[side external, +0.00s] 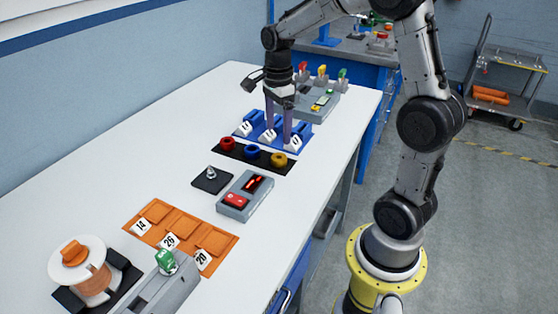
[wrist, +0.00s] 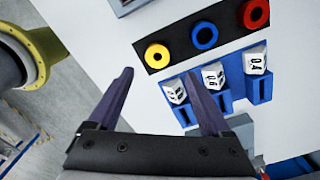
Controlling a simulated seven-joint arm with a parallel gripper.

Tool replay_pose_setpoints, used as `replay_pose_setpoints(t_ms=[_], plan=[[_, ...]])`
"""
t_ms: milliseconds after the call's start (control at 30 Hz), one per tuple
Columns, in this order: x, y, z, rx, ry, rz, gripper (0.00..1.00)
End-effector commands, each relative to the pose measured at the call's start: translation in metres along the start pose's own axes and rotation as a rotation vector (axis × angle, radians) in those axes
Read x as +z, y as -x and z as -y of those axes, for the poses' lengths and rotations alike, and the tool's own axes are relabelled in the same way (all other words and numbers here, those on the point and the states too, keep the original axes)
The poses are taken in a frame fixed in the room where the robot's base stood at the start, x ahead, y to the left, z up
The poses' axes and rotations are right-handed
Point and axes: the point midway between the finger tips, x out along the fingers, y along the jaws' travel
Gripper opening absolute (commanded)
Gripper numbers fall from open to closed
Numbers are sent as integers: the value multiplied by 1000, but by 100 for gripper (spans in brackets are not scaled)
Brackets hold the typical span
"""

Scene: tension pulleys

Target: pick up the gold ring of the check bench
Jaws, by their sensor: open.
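The gold ring (side external: 279,160) lies at the right end of a black strip (side external: 236,152), beside a blue ring (side external: 252,151) and a red ring (side external: 227,143). In the wrist view the gold ring (wrist: 157,56) is at the strip's left end, with the blue ring (wrist: 204,36) and red ring (wrist: 254,13) to its right. My gripper (side external: 279,137) is open and empty, pointing down over the area of the blue tag holder just behind the strip. In the wrist view the gold ring shows a little beyond and between the fingertips (wrist: 158,73).
The blue holder (side external: 256,124) with numbered white tags stands close behind the strip. A grey box with a red part (side external: 236,200), a dark pad with a knob (side external: 212,180) and orange trays (side external: 184,232) lie in front. The table's left side (side external: 130,165) is clear.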

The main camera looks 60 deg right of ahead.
Motion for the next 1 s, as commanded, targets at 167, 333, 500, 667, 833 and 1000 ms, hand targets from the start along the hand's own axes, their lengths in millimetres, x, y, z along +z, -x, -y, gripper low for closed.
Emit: replay_pose_setpoints(t_ms=[167,333,500,667,833,1000], plan=[[0,-26,-1,3,1,0,83],[0,-35,-1,1,2,0,83],[0,-57,-4,4,2,-1,83],[1,-78,-5,2,2,0,83],[1,-85,-4,-1,2,1,83],[1,-85,-4,-1,2,1,83]])
